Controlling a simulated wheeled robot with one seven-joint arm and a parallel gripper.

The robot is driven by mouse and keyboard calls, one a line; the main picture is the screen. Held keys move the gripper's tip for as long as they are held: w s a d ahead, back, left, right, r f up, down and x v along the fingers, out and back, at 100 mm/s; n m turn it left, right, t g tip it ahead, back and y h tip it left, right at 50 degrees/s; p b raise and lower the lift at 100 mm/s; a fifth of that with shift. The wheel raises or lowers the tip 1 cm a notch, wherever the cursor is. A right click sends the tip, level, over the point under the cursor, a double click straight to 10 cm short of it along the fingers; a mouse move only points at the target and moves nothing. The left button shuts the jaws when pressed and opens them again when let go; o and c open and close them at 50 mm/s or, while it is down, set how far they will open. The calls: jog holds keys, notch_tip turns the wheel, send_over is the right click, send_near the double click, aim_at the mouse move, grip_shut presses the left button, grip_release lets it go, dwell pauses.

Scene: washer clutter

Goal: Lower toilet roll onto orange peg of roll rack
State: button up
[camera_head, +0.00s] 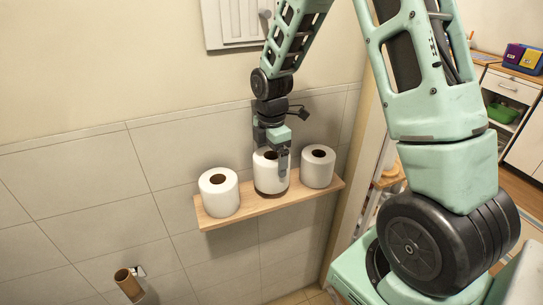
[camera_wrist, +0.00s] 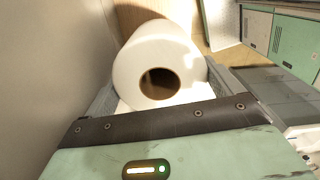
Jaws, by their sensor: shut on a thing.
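A white toilet roll (camera_head: 268,183) with a brown core is in my gripper (camera_head: 272,160), above the middle of the wooden roll rack (camera_head: 243,216) on the wall. A finger lies along the front of the roll. In the wrist view the held roll (camera_wrist: 188,58) lies between the fingers, its dark core hole facing the camera. A dark brown band shows under the roll; I cannot tell whether it is shadow or a gap. No orange peg is visible; the roll may hide it. Two other rolls stand upright on the rack, one at left (camera_head: 219,203) and one at right (camera_head: 318,176).
An empty brown cardboard tube (camera_head: 128,285) hangs on a wall holder at lower left. A tiled wall (camera_head: 90,185) is close behind the rack. The neighbouring rolls stand close on both sides of the held one. The space in front of the rack looks clear.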

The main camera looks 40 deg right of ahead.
jog(key=shift+f+b, duration=0.6)
jog(key=shift+f, duration=0.4)
jog(key=shift+f+b, duration=0.3)
jog(key=shift+f, duration=0.35)
jog(key=o, duration=0.7)
jog(key=shift+r+p, duration=3.25)
jog(key=shift+r, duration=0.3)
